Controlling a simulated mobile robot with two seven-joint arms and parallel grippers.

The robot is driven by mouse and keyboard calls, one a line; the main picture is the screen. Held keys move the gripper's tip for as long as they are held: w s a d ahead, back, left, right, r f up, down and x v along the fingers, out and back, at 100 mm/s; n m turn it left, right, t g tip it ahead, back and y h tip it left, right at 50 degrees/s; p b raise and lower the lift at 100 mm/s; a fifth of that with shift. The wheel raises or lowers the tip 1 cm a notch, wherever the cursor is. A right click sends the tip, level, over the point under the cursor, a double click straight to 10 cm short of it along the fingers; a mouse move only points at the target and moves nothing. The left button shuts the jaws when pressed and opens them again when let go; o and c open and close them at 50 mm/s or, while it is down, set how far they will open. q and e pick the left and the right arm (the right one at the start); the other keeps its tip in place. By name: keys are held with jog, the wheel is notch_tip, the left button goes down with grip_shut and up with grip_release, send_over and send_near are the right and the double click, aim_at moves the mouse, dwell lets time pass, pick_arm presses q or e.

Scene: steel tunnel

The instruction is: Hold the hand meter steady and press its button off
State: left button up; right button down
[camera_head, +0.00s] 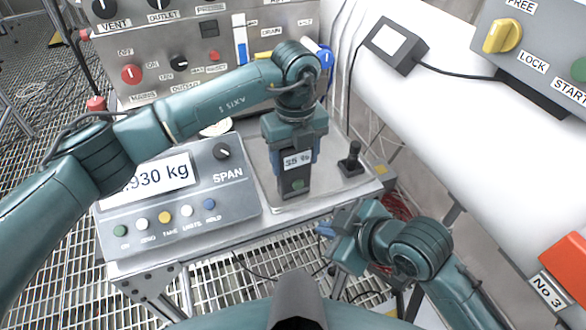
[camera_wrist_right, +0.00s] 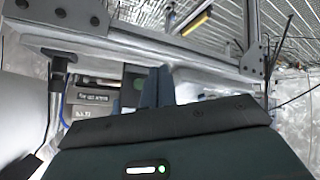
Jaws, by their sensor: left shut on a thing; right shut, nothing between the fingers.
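The hand meter (camera_head: 294,188) is a dark grey upright box with a light display, which seems to read 55 %, and a green button (camera_head: 298,184) below it. My left gripper (camera_head: 292,160) is shut on the meter from above, with blue fingers on its two sides. I cannot tell whether the meter's foot touches the table. My right gripper (camera_head: 328,231) is shut and empty, below and to the right of the meter, by the table's front edge and apart from the button. Its blue fingers also show in the right wrist view (camera_wrist_right: 156,88).
A scale box (camera_head: 240,205) with a kg display and coloured buttons stands left of the meter on the steel table (camera_head: 330,195). A small black joystick (camera_head: 351,162) stands to the right. A control panel (camera_head: 200,50) is behind. A thick white pipe (camera_head: 450,105) runs along the right.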

send_near(293, 192)
jog(key=shift+x, duration=2)
jog(key=shift+s+f, duration=0.1)
jog(key=shift+f, duration=0.05)
dwell(0.4)
jog(key=shift+w+a, duration=0.15)
jog(key=shift+w, duration=0.2)
jog(key=shift+s+d, duration=0.2)
jog(key=shift+s, duration=0.25)
jog(key=s+d, duration=0.2)
jog(key=s, duration=0.3)
jog(key=shift+s+d, duration=0.25)
dwell(0.3)
dwell(0.5)
